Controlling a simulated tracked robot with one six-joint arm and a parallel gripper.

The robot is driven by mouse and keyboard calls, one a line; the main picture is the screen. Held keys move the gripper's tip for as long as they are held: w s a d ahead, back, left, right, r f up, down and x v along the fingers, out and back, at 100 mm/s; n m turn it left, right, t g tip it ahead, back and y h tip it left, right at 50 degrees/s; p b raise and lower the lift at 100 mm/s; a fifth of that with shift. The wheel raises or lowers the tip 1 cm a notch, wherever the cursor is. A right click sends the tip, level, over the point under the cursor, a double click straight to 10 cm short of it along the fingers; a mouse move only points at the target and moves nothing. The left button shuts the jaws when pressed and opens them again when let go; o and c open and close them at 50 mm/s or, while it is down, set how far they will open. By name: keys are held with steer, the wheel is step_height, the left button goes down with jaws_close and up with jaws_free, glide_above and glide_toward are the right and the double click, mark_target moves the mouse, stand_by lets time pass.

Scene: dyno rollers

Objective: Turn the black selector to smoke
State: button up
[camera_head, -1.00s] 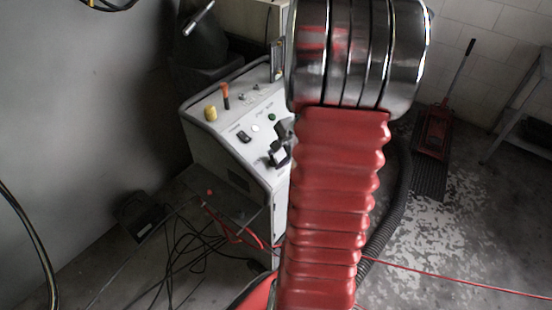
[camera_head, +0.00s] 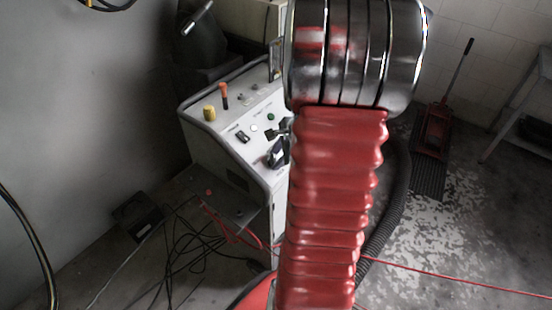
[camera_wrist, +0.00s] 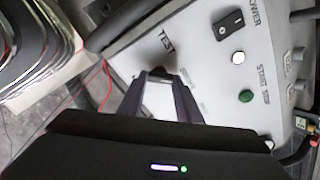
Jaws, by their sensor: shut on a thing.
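The white control cabinet (camera_head: 226,130) stands left of centre in the head view, with its sloped panel facing up. In the wrist view, the panel (camera_wrist: 210,70) fills the top. The black selector (camera_wrist: 164,73) shows as a small dark piece below the printed word TEST. My gripper (camera_wrist: 162,77) is shut on it, one finger on either side. The fingers hide most of the selector, and I cannot read which position it points to. In the head view my gripper (camera_head: 278,150) is at the panel's right side, partly hidden by my red arm.
A black power switch (camera_wrist: 229,24), a white button (camera_wrist: 238,58) and a green button (camera_wrist: 246,96) lie right of the fingers. An orange-handled item (camera_head: 224,96) and a yellow knob (camera_head: 209,113) stand on the cabinet. Cables (camera_head: 190,245) lie on the floor.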

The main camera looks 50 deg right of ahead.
steer(key=o, duration=1)
steer(key=shift+o, duration=0.2)
steer(key=shift+s+r, duration=0.1)
steer(key=v, duration=1.3)
steer(key=shift+r, duration=0.2)
